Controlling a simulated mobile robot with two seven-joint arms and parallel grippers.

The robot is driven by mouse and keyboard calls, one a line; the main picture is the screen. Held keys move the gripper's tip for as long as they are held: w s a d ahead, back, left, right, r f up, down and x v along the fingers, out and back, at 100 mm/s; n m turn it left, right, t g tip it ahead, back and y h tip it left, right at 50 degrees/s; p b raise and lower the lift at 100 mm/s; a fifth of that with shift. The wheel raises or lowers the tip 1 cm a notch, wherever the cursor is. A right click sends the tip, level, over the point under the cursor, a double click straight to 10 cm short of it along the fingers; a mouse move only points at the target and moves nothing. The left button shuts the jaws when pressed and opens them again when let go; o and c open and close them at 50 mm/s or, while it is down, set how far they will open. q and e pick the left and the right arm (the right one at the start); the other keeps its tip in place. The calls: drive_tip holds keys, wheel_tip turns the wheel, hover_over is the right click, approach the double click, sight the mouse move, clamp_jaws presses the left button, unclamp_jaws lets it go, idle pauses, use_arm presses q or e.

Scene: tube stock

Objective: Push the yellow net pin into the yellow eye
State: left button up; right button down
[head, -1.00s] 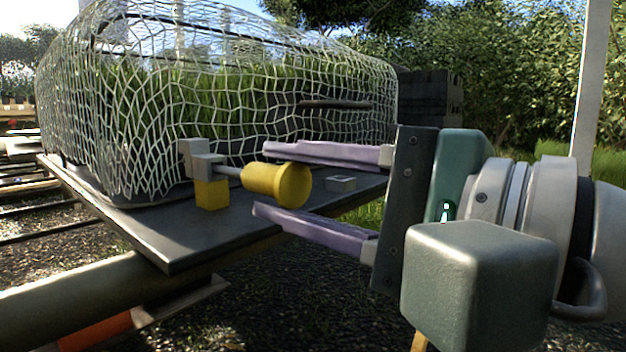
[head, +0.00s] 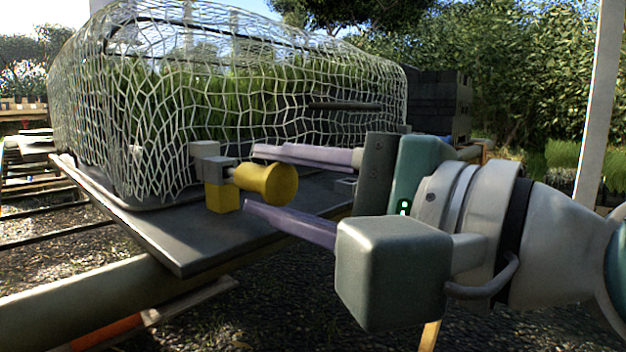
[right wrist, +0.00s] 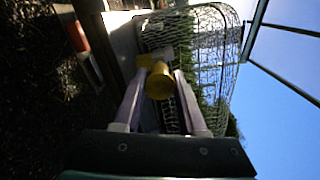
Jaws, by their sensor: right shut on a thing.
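The yellow net pin (head: 270,184) has a thick, flared yellow head and a thin pale shank. It lies roughly level, shank to the left. My right gripper (head: 252,178) is shut on its head, one purple finger above and one below. The yellow eye (head: 222,197) is a small block with grey fittings, at the tray edge by the net. The shank's end meets the eye's upper part, and a short length of shank shows between eye and head. How deep the tip sits is hidden. The right wrist view also shows the pin (right wrist: 160,84) between the fingers. My left gripper is not in view.
A white net (head: 240,110) domes over green grass on the dark tray (head: 190,240). A pale pipe (head: 80,297) runs below the tray. Gravel lies underneath.

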drive_tip(key=shift+x, duration=0.9)
drive_tip(key=c, duration=0.5)
unclamp_jaws()
drive_tip(key=shift+o, duration=0.5)
drive_tip(key=shift+f, duration=0.1)
